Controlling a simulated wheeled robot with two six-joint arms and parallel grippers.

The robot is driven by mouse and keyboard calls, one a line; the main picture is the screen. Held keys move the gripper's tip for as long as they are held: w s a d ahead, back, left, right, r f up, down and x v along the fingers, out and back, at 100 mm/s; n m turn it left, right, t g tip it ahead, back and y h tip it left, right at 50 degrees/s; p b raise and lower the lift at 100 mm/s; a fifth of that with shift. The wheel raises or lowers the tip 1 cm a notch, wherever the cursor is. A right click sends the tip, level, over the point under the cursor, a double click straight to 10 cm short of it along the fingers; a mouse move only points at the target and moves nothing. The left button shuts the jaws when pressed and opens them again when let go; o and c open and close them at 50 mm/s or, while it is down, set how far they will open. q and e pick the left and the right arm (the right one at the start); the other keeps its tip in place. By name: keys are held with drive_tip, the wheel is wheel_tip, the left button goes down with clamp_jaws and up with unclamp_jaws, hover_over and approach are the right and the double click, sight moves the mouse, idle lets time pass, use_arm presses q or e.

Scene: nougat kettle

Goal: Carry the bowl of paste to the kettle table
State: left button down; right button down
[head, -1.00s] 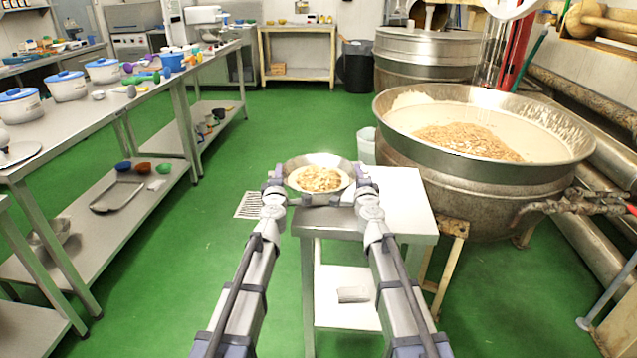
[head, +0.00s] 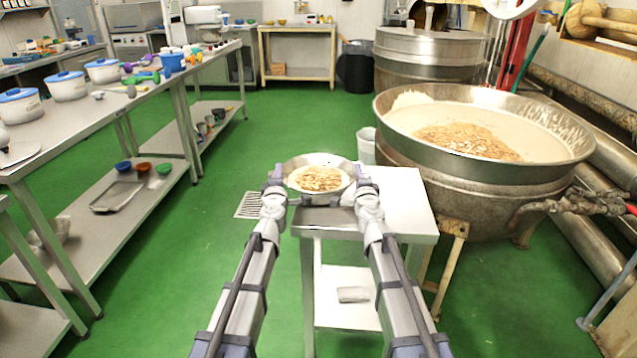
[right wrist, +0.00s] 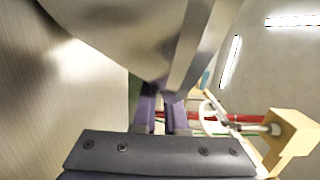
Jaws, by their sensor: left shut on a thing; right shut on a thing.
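A round metal bowl (head: 319,160) holds pale paste (head: 318,178) with brown nut-like pieces on top. It is at the middle of the head view, over the left end of a small steel kettle table (head: 400,190). I cannot tell whether its base touches the tabletop. My left gripper (head: 277,178) is shut on the bowl's left side. My right gripper (head: 360,178) is shut on its right side. In the right wrist view the bowl's shiny underside (right wrist: 130,35) fills the top, above the right gripper's fingers (right wrist: 165,108).
A large kettle (head: 460,170) with a nut-topped mix stands right of the small table. A white bucket (head: 366,145) stands behind the table. A long steel bench (head: 90,120) with lidded pots runs along the left.

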use_arm(q)
drive_tip(key=shift+d+r, duration=0.1)
drive_tip(key=shift+r, duration=0.05)
use_arm(e)
drive_tip(key=shift+r, duration=0.15)
